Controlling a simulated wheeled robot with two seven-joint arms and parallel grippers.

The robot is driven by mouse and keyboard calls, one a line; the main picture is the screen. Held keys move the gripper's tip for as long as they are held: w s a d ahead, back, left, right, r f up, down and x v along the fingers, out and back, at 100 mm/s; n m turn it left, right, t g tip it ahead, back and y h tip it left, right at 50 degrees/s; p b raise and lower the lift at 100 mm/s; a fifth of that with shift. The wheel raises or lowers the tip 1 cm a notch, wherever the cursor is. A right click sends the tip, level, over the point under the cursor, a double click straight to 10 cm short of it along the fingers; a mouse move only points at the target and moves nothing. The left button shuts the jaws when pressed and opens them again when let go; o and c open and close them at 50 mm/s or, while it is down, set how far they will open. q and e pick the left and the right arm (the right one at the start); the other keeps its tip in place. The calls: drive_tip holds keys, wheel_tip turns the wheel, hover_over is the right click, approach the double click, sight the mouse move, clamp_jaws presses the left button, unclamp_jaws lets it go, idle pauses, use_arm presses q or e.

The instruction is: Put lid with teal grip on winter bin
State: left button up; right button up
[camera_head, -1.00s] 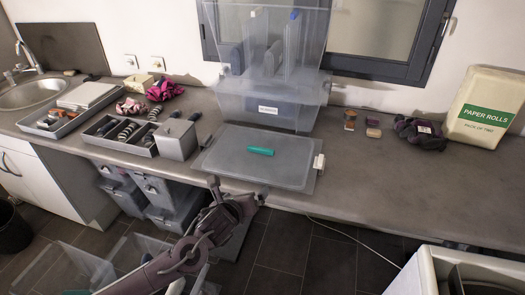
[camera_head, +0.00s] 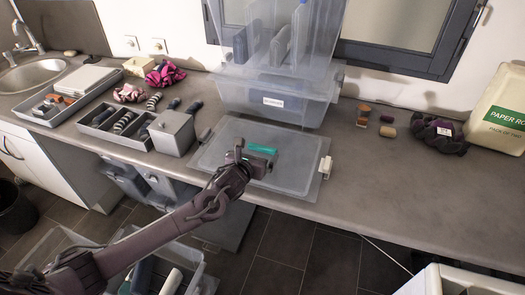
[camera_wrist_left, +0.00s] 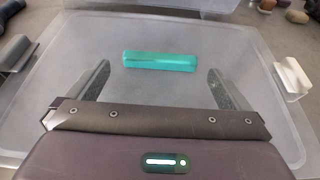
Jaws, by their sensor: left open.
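The clear lid (camera_head: 218,154) lies flat on the counter, its teal grip (camera_head: 262,149) in the middle; the lid also shows in the left wrist view (camera_wrist_left: 75,60) with the teal grip (camera_wrist_left: 160,61). My left gripper (camera_head: 257,160) is open just above the lid, on the near side of the grip. In the wrist view its two fingers (camera_wrist_left: 160,84) are spread wider than the grip, with nothing between them. A clear bin (camera_head: 250,98) with a white label, too small to read, stands behind the lid. I cannot tell if it is the winter bin. My right gripper is not in view.
Another clear container (camera_head: 300,30) with upright items stands on the labelled bin. A grey box (camera_head: 172,133) and a divided tray (camera_head: 110,128) are left of the lid. Open clear bins (camera_head: 165,275) sit below the counter. Counter right of the lid is mostly free.

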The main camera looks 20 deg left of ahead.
sight(263, 146)
use_arm(q)
drive_tip(key=x, duration=0.3)
drive_tip(key=shift+w+d+p, duration=0.1)
drive_tip(key=shift+w+p, duration=0.15)
drive_tip(key=shift+p, duration=0.1)
drive_tip(key=shift+w+f, duration=0.15)
drive_tip(key=shift+w, duration=0.1)
drive_tip(key=c, duration=0.9)
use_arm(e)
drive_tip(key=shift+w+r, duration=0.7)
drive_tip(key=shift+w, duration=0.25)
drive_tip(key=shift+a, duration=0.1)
